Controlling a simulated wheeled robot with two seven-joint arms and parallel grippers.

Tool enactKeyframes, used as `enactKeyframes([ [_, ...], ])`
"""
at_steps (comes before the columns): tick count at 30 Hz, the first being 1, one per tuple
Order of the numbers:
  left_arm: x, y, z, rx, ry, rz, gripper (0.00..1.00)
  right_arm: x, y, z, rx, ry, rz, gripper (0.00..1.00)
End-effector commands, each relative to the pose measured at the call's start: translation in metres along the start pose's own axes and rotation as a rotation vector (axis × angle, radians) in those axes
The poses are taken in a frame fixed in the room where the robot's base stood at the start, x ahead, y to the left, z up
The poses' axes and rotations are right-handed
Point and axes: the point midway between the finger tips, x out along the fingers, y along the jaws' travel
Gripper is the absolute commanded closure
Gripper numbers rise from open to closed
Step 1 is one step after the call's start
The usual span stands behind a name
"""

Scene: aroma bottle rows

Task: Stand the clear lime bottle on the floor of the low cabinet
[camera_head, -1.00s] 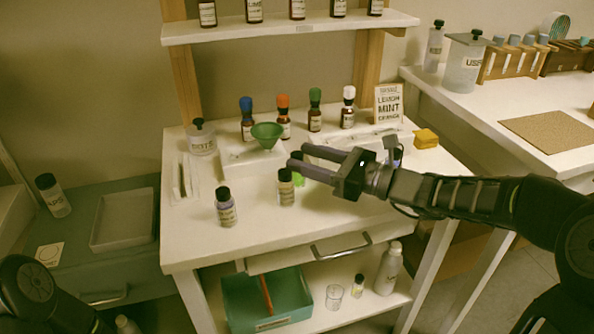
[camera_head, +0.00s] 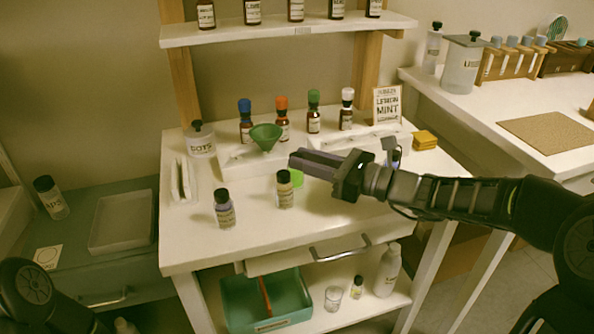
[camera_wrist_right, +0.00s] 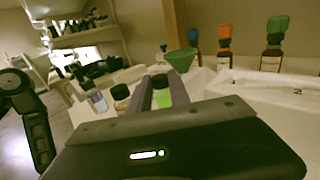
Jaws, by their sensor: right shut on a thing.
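The clear lime bottle (camera_head: 295,178) stands on the white workbench, mostly hidden in the head view behind my right gripper's fingers. In the right wrist view the lime bottle (camera_wrist_right: 163,97) shows bright green between the two fingers, its dark cap toward the far end. My right gripper (camera_head: 296,160) reaches in from the right and is shut on this bottle near its top. A low grey-green cabinet (camera_head: 145,279) stands at the left of the bench; its floor inside is not visible. My left gripper is out of view; only part of its arm shows at lower left.
Two dark-capped bottles, one purplish (camera_head: 224,212) and one yellowish (camera_head: 284,192), stand close left of the gripper. A green funnel (camera_head: 265,136) and several colour-capped bottles are behind. The lower shelf holds a green bin (camera_head: 236,317), a glass and bottles.

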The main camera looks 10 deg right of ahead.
Motion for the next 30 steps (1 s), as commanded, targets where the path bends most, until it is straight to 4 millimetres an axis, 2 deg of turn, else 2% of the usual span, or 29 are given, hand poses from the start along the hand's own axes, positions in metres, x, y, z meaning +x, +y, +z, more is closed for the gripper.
enactKeyframes([
  [5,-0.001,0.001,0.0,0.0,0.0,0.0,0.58,0.0,0.0,0.003,-0.001,0.0,0.0,1.0],
  [8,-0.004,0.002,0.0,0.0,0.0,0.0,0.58,0.0,0.0,0.012,-0.003,-0.001,0.001,1.0],
  [21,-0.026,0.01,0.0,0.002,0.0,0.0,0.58,0.0,0.0,0.09,-0.003,-0.001,0.0,1.0],
  [25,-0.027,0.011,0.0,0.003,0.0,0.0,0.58,0.0,0.0,0.1,-0.002,0.0,0.0,1.0],
  [30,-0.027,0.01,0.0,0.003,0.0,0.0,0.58,0.0,0.0,0.101,0.0,0.0,0.0,1.0],
])
